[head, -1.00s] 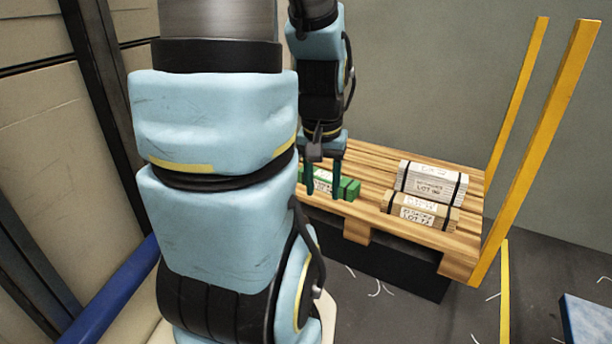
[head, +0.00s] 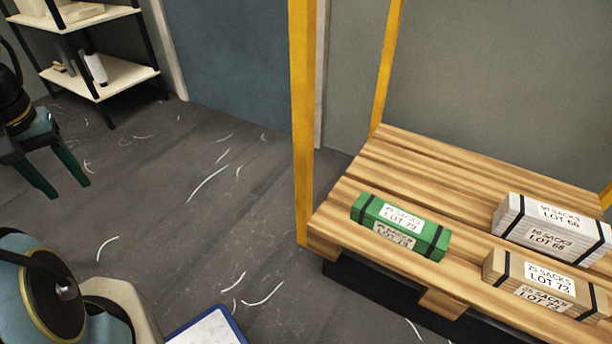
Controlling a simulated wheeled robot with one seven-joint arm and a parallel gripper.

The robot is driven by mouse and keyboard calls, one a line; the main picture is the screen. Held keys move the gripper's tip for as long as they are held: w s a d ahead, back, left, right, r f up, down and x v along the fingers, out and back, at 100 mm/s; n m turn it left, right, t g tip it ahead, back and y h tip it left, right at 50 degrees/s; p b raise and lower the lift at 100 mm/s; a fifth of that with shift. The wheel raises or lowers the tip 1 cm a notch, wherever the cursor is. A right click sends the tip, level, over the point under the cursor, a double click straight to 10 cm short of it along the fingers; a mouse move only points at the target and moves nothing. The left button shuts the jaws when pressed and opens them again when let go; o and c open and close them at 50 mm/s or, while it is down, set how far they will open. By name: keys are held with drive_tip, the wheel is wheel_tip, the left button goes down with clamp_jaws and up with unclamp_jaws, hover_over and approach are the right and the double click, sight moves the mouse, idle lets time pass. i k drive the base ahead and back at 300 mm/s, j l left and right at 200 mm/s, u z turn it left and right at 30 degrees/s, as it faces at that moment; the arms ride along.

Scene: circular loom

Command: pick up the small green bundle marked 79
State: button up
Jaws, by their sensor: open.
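The small green bundle (head: 399,227) lies on the wooden pallet (head: 390,172), near its left front corner. Two black straps go around it, and its white labels read lot 79. My gripper (head: 58,178) is at the far left of the head view, with two dark green fingers spread apart and nothing between them. It hangs over the floor, well to the left of the pallet and apart from the bundle.
A white bundle marked lot 66 (head: 550,232) and a tan bundle marked lot 73 (head: 540,286) lie right of the green one. A yellow post (head: 302,120) stands at the pallet's left corner. A shelf (head: 110,78) stands at the back left. Open floor lies between.

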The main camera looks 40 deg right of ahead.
sight(430, 240)
drive_tip(key=i+u, duration=0.4)
drive_tip(key=i, duration=0.5)
drive_tip(key=i+z, duration=0.5)
drive_tip(key=i+j+z, duration=0.1)
drive_tip(key=i+z, duration=0.2)
drive_tip(key=z, duration=0.2)
drive_tip(key=i+l+z, duration=0.15)
drive_tip(key=z, duration=0.3)
drive_tip(key=i+z, duration=0.3)
drive_tip(key=z, duration=0.15)
drive_tip(key=i+z, duration=0.25)
drive_tip(key=z, duration=0.2)
drive_tip(key=i+j+z, duration=0.15)
drive_tip(key=z, duration=0.3)
drive_tip(key=i+j+z, duration=0.3)
drive_tip(key=i+z, duration=0.15)
drive_tip(key=i, duration=0.15)
